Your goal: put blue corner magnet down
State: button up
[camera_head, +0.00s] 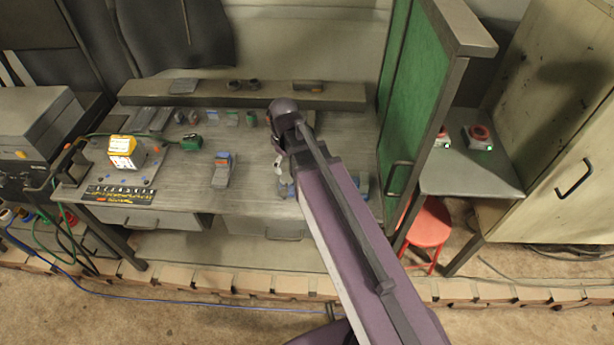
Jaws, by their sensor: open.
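My arm reaches up over the workbench (190,190) from the lower right. My gripper (279,168) hangs below the wrist, small and partly hidden by the arm, and it is open. A blue piece (286,188) shows on the bench just below the gripper, partly covered by my arm. It may be the blue corner magnet, but its shape is too small to tell. I cannot tell whether the gripper touches it. A grey and blue device (222,170) stands on the bench to the left of the gripper.
A yellow and white boxed device (124,151), a green item (190,142) and a dark tool strip (122,193) occupy the left bench. Several small pieces line the back. A green panel (407,95) borders the right. Bare bench lies between the grey-blue device and gripper.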

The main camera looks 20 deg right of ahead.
jog(key=s+d+m, duration=0.4)
jog(key=s+m, duration=0.3)
jog(key=shift+m, duration=0.4)
jog(key=shift+w, duration=0.1)
jog(key=shift+f+b, duration=0.8)
